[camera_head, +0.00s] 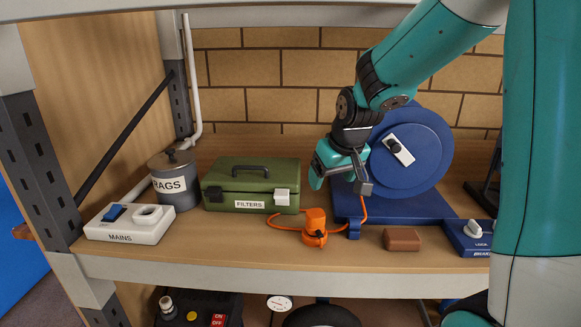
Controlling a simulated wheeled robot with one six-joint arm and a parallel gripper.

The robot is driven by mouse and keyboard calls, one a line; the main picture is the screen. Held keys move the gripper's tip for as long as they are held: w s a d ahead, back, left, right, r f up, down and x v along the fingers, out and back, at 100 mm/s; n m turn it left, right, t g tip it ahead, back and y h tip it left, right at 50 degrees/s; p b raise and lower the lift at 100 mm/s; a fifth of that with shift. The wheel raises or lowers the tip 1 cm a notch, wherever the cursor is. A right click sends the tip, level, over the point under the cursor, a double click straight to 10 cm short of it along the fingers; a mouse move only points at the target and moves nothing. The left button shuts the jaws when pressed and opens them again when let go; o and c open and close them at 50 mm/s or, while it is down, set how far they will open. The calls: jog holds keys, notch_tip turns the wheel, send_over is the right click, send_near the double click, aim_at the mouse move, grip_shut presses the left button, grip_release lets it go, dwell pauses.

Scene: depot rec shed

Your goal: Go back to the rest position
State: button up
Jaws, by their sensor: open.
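My gripper (341,186) hangs at the end of my teal arm, above the shelf, in front of the left side of a blue disc (435,165). Its jaws are open and I see nothing between them. The tip of one finger overlaps the orange cord in the picture; I cannot tell whether they touch. An orange plug-like piece (315,225) with its cord stands on the shelf below and to the left of my gripper.
On the shelf (250,254) stand a white MAINS box (128,234), a grey RAGS canister (172,170), a green FILTERS box (250,185), a brown block (402,239) and a blue switch box (468,243). A shelf edge runs above. A brick wall (245,71) closes the back.

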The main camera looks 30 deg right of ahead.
jog(key=s+a+r+n+g+y, duration=0.1)
jog(key=s+a+n+y, duration=0.1)
jog(key=s+a, duration=0.35)
jog(key=s+a+r+n+y, duration=0.1)
jog(key=s+a+n, duration=0.1)
jog(key=a, duration=0.7)
jog(key=s+a+n+g+y, duration=0.1)
jog(key=s+a+n, duration=0.1)
jog(key=s+a, duration=0.2)
jog(key=s+a+r+n+g, duration=0.1)
jog(key=s+a, duration=0.3)
jog(key=s, duration=0.6)
jog(key=shift+s+a+n+g+y, duration=0.2)
jog(key=shift+a+n+g+y, duration=0.2)
jog(key=shift+n+g, duration=0.4)
jog(key=shift+d+r, duration=0.1)
